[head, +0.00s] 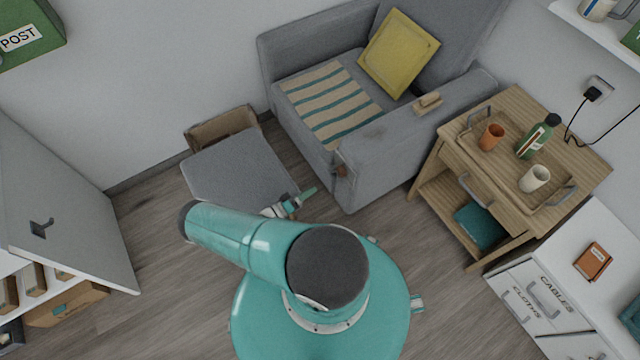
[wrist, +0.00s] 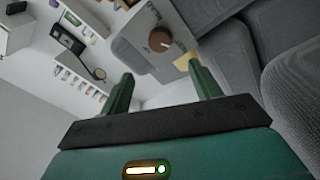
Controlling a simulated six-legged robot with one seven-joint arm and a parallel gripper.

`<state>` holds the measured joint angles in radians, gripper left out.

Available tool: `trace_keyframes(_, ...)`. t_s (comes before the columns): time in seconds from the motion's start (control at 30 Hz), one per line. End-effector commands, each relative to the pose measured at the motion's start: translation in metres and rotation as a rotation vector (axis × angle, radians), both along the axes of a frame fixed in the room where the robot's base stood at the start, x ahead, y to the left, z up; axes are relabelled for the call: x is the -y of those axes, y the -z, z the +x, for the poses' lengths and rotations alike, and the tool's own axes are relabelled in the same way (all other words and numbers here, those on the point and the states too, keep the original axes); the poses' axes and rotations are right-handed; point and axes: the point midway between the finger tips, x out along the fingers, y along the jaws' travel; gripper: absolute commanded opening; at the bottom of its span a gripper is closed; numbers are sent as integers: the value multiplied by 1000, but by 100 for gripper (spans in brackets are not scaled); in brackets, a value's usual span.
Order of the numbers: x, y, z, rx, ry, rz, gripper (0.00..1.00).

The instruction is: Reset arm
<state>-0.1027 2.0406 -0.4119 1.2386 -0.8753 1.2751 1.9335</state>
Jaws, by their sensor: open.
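My arm shows large and teal in the head view, folded out over the floor to the left. My gripper (head: 290,205) shows just past the arm, above the floor between the grey ottoman (head: 237,170) and the armchair (head: 375,150). In the wrist view my gripper (wrist: 162,90) has its two green fingers spread well apart, with nothing between them. A round brown knob-like thing (wrist: 159,40) on a light grey surface shows beyond the fingertips. I cannot tell what it belongs to.
A wooden side table (head: 590,170) at the right bears an orange cup (head: 491,137), a green bottle (head: 537,137) and a white cup (head: 534,179). A white drawer unit (head: 560,265) stands at lower right, a white cabinet (head: 60,200) at left. Bare floor (head: 150,230) lies left of my arm.

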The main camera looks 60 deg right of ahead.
Motion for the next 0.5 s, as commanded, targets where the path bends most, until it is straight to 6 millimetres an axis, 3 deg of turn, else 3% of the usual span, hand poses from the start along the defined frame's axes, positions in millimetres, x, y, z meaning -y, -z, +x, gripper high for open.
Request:
trace_keyframes(0.2, -17, 1, 8, 2, -1, -1, 63)
trace_keyframes(0.5, -18, 2, 8, 1, 0, 0, 63)
